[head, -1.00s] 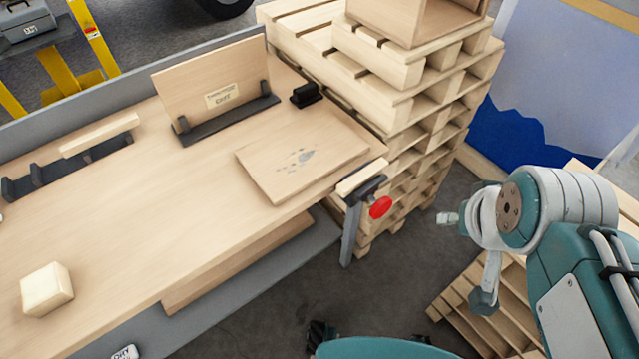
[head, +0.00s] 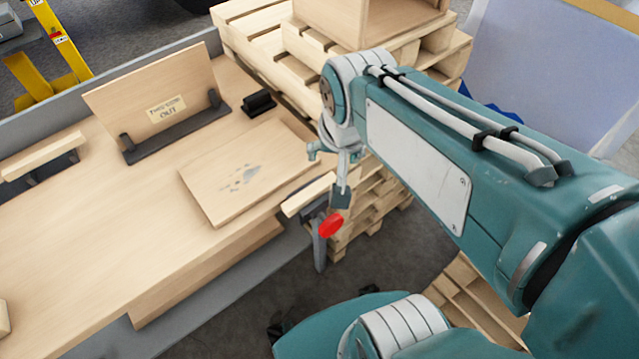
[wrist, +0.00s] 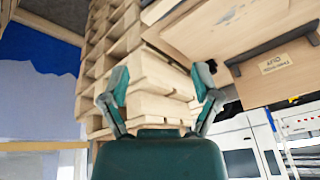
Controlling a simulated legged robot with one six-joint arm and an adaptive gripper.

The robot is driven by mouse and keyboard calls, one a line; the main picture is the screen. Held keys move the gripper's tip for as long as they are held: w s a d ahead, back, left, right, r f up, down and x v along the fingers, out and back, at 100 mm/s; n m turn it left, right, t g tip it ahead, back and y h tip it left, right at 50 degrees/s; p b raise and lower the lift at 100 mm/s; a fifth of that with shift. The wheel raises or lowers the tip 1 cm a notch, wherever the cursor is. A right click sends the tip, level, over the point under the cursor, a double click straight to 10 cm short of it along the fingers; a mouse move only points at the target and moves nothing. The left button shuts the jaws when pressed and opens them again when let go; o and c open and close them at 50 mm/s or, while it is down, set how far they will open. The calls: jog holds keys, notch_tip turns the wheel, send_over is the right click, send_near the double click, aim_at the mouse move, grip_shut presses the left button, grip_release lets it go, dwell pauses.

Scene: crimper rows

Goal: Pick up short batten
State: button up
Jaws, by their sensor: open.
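A short pale batten (head: 308,195) lies at the table's right front corner, on top of a dark clamp (head: 318,225) with a red knob. A second pale batten (head: 42,157) rests across a black rack at the left. My gripper (head: 328,174) is near the right end of the batten at the corner, apparently above it. I cannot tell the exact gap. In the wrist view my gripper (wrist: 161,76) has its two fingers wide apart with nothing held between them; stacked pallets show beyond.
A flat board with a grey smudge (head: 240,180) lies just behind the corner batten. An upright panel with a label (head: 150,95) stands in a black holder. Stacked pallets (head: 262,50) rise behind the table. A small black block (head: 258,104) sits near the back edge.

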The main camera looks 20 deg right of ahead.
jog(key=w+f+m+g, duration=0.2)
jog(key=w+f+m, duration=0.2)
jog(key=w+m, duration=0.15)
jog(key=m+g, duration=0.2)
jog(key=m, duration=0.3)
send_over(333, 176)
jog(key=d, duration=0.1)
notch_tip(333, 176, down, 7)
jog(key=f, duration=0.1)
jog(key=a+f, duration=0.1)
jog(key=f, duration=0.1)
jog(key=a+f, duration=0.1)
jog(key=shift+f, duration=0.35)
jog(key=f, duration=0.3)
jog(key=d+f, duration=0.1)
jog(key=f, duration=0.2)
jog(key=shift+d, duration=0.1)
jog(key=shift+a+f, duration=0.1)
jog(key=shift+a, duration=0.4)
jog(key=shift+d, duration=0.1)
jog(key=c, duration=0.7)
jog(key=shift+d, duration=0.15)
grip_shut()
jog(key=shift+d, duration=0.1)
